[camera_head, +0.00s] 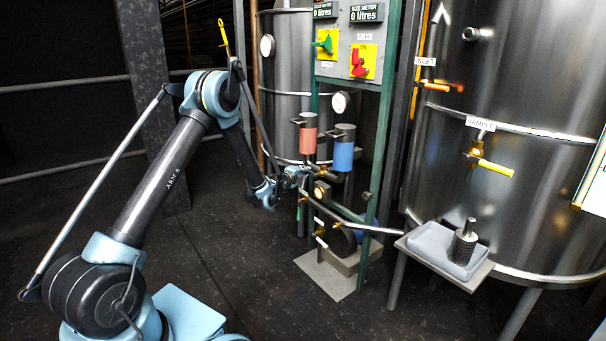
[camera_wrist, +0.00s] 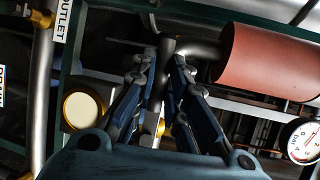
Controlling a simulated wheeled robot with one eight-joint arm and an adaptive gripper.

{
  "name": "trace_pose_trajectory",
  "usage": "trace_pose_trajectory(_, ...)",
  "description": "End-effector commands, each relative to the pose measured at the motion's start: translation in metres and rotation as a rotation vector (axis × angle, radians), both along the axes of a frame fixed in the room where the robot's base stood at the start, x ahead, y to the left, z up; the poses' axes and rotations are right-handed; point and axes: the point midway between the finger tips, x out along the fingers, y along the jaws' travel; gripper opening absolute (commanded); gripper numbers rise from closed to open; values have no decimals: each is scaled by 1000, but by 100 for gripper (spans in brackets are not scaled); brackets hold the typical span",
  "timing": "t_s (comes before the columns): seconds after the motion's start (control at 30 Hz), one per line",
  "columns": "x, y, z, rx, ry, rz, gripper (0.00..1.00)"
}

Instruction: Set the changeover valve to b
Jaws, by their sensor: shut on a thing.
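My gripper (camera_head: 292,174) reaches in under the red canister (camera_head: 308,139) and the blue canister (camera_head: 344,155) on the green-framed rig. In the wrist view my gripper (camera_wrist: 160,62) has its two fingers on either side of a dark grey bar (camera_wrist: 167,46), and is shut on it. The bar appears to be the changeover valve's handle. The red canister (camera_wrist: 275,62) lies just right of the fingers there. The valve's body is mostly hidden behind my fingers. No a or b mark can be read in either view.
A gauge (camera_wrist: 303,140) and a brass-rimmed round disc (camera_wrist: 82,108) flank my gripper. The green frame (camera_head: 384,150) stands close around it. A steel tank (camera_head: 530,130) and a tray (camera_head: 440,250) holding a dark cylinder are to the right. Floor at left is clear.

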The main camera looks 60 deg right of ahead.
Motion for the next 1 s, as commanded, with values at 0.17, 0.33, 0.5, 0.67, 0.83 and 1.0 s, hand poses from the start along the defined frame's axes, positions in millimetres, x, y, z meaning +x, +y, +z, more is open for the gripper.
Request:
trace_pose_trajectory(0.17,7,2,0,-1,-3,7,0)
trace_pose_trajectory(0.33,8,2,0,-1,-3,9,22)
trace_pose_trajectory(0.5,4,1,0,0,-2,5,22)
trace_pose_trajectory(0.67,2,2,1,0,-1,3,22)
trace_pose_trajectory(0.83,1,19,4,-1,0,2,22)
trace_pose_trajectory(1.0,0,50,9,-1,0,2,22)
